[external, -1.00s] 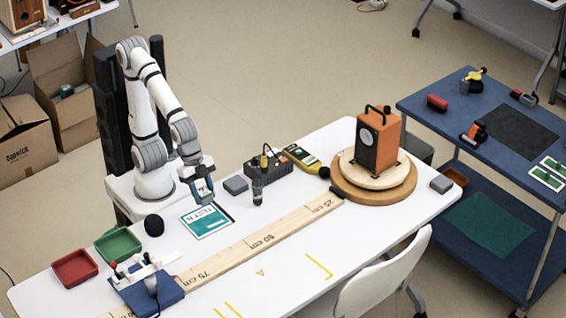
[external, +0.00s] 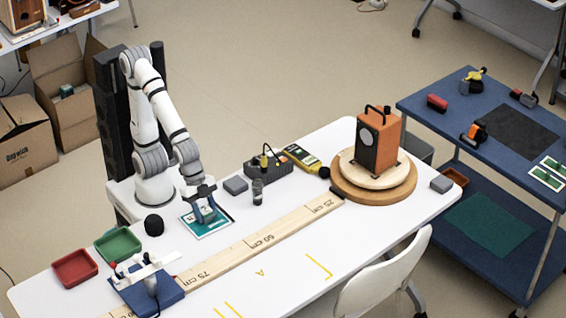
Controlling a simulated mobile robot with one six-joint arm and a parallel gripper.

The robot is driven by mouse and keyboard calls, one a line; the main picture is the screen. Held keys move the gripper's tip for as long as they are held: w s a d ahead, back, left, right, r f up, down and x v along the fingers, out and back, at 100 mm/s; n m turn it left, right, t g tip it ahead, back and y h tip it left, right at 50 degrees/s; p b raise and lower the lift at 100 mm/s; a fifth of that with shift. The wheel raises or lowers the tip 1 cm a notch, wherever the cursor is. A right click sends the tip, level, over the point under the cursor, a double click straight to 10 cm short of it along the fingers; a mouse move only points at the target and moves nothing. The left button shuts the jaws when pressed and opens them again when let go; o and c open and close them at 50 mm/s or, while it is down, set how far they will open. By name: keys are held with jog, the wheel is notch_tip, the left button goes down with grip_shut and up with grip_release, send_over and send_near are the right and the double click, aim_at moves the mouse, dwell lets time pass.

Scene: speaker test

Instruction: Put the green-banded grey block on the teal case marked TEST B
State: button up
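The teal and white case (external: 194,228) lies flat on the white table in front of my arm's base. My gripper (external: 205,214) points down right over it, with its fingertips low at its surface. A small dark greenish-grey piece (external: 208,213) shows between the fingers, most likely the green-banded grey block. The fingers hide much of it and most of the case's label. I cannot tell whether the piece touches the case or whether the fingers press on it.
A plain grey block (external: 236,185) and a small dark cylinder (external: 258,191) stand to the right. A black ball (external: 154,225) and green tray (external: 118,245) are to the left. A wooden ruler (external: 255,246) runs in front. An orange speaker (external: 378,140) stands on a round turntable (external: 399,193).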

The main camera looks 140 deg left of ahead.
jog(key=o, duration=0.4)
jog(key=shift+r, duration=0.15)
jog(key=shift+r+p, duration=0.3)
jog(key=p+v, duration=0.3)
jog(key=v, duration=0.8)
jog(key=s+f+g, duration=0.1)
jog(key=s+f, duration=0.1)
jog(key=s, duration=0.1)
jog(key=s+a+f+g, duration=0.1)
jog(key=s+f, duration=0.2)
jog(key=s+a+f+g, duration=0.1)
jog(key=s+f, duration=0.2)
jog(key=shift+s+f, duration=0.2)
jog(key=shift+s, duration=0.15)
jog(key=shift+r, duration=0.1)
